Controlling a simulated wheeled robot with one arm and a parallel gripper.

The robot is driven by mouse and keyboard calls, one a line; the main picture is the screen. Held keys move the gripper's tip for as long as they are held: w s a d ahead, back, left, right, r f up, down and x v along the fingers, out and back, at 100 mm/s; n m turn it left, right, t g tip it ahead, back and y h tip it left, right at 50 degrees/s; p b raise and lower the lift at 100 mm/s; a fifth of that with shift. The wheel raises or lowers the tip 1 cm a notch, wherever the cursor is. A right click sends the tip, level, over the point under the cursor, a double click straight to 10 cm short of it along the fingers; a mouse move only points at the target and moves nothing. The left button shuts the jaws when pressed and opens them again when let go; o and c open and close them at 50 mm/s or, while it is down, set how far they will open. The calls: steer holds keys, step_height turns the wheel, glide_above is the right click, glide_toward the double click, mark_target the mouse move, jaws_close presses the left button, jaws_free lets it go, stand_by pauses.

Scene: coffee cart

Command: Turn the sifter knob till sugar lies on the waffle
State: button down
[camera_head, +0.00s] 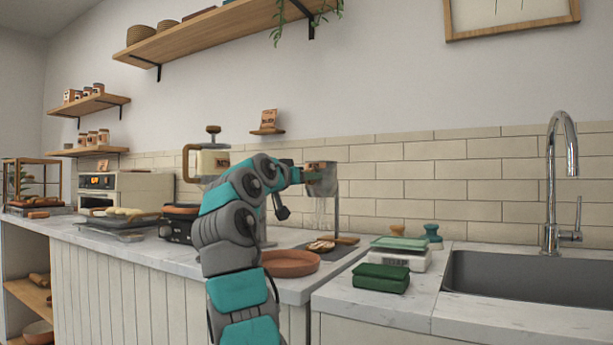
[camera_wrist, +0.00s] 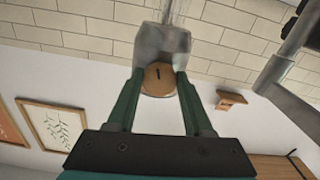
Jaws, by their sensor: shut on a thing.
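The grey metal sifter (camera_head: 323,181) hangs on an upright post at the backsplash in the head view. In the wrist view its body (camera_wrist: 163,42) shows above my fingers. Its round wooden knob (camera_wrist: 157,80) faces the wrist camera and has a dark mark. My gripper (camera_wrist: 159,84) is shut on this knob, one green finger on each side. Thin white streaks (camera_head: 320,209) fall below the sifter. The waffle (camera_head: 320,246) lies on a dark board (camera_head: 340,256) below them. It looks brown with pale patches; how much sugar covers it is too small to tell.
A terracotta plate (camera_head: 290,263) stands in front of the waffle, beside my arm. A blender-like jug (camera_head: 208,162) stands behind my arm.

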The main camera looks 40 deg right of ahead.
steer(key=shift+m+p, duration=0.3)
steer(key=shift+m, duration=0.5)
steer(key=shift+c, duration=1.5)
jaws_free()
steer(key=b+v, duration=0.1)
steer(key=v, duration=0.6)
steer(key=shift+s+a+b, duration=0.15)
steer(key=shift+a+b, duration=0.15)
steer(key=shift+a, duration=0.05)
